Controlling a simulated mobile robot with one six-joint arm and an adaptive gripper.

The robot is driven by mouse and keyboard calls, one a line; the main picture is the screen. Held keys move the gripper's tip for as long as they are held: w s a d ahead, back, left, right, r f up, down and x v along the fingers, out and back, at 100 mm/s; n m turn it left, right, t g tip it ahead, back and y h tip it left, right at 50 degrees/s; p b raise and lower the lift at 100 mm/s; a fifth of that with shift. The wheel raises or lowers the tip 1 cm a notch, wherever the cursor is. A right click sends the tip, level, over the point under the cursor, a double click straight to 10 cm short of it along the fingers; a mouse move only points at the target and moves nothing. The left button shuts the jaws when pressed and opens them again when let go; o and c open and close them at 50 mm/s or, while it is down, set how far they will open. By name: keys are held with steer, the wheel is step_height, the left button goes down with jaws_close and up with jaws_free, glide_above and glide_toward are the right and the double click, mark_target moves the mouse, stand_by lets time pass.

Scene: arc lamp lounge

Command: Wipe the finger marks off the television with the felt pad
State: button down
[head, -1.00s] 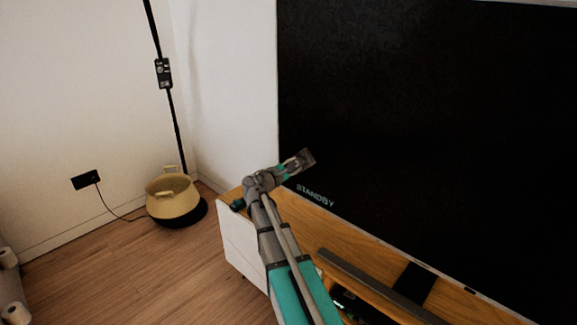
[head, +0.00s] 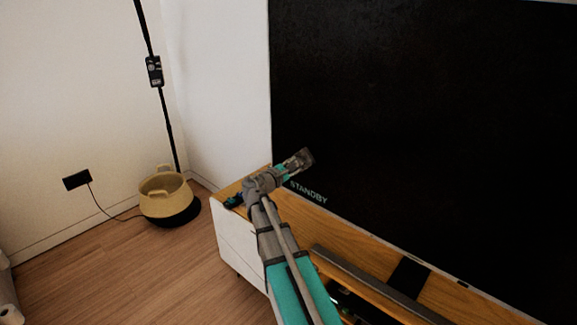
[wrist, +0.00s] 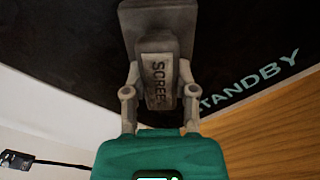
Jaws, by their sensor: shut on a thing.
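The television (head: 430,120) is a large black screen on the right, with the word STANDBY near its lower left corner. My gripper (head: 291,165) is in front of that corner, just above the word. It is shut on the felt pad (head: 303,157), a grey block. In the wrist view the pad (wrist: 153,20) has a raised grip with partly hidden lettering that starts "SCREE", held between the fingers (wrist: 157,92). The pad's face is turned to the screen; I cannot tell whether it touches. I can make out no finger marks on the dark glass.
A wooden-topped, white-fronted cabinet (head: 242,252) stands below the television, with a long grey bar (head: 370,283) on top. A yellow basket-like pot (head: 165,196) stands on the floor at left, by a black lamp pole (head: 167,120).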

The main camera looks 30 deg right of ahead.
steer(key=shift+s+d, duration=0.25)
steer(key=shift+s, duration=0.4)
steer(key=shift+s+d, duration=0.2)
steer(key=shift+s, duration=0.45)
steer(key=shift+s+d, duration=0.25)
steer(key=shift+s, duration=0.35)
steer(key=shift+s+d, duration=0.2)
steer(key=shift+s, duration=0.45)
steer(key=shift+a, duration=0.15)
steer(key=shift+v, duration=2.9)
steer(key=v, duration=0.3)
